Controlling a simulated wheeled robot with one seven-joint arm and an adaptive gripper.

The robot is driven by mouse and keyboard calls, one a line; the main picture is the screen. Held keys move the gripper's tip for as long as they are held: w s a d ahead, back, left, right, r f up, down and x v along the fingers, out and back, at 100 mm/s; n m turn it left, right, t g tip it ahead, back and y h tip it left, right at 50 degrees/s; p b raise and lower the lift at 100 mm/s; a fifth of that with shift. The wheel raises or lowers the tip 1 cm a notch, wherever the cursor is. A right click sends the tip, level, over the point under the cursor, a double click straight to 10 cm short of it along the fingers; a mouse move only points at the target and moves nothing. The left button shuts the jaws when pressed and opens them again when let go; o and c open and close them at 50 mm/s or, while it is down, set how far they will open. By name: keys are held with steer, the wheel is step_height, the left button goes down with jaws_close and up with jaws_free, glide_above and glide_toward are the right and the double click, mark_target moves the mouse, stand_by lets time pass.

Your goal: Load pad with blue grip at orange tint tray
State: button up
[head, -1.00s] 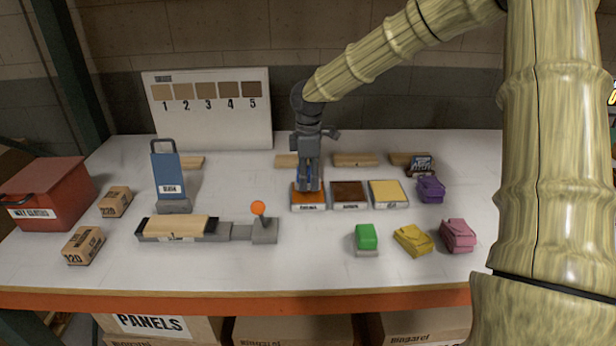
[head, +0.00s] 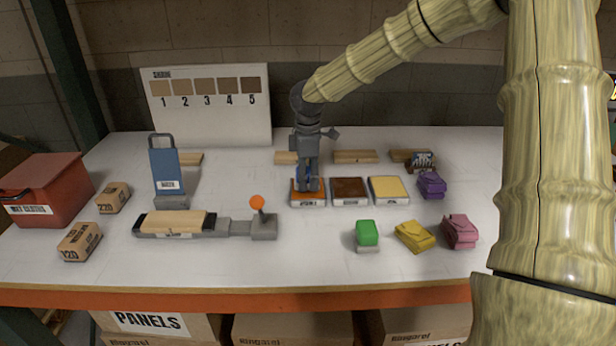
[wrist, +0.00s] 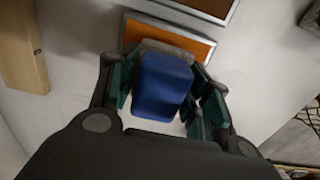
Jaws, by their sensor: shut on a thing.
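My gripper (head: 309,185) is shut on the pad with the blue grip and points down over the orange tint tray (head: 309,204). In the wrist view the blue grip (wrist: 162,84) is between the fingers, with the pad's grey edge (wrist: 178,49) along its far side. The orange surface (wrist: 150,34) of the tray lies just past that edge. The pad is low at the tray; I cannot tell whether its underside touches the orange surface. In the head view my fingers hide most of the pad.
A brown tray (head: 349,191) and a yellow tray (head: 389,189) stand to the right. A clamped wooden panel (head: 173,223) and a lever (head: 258,205) are left. The front middle is clear.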

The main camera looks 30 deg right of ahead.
mark_target(308, 170)
steer(key=shift+f, duration=0.5)
stand_by(0.6)
steer(key=shift+p, duration=0.4)
stand_by(2.4)
steer(key=shift+r+p, duration=3.55)
steer(key=shift+f, duration=0.1)
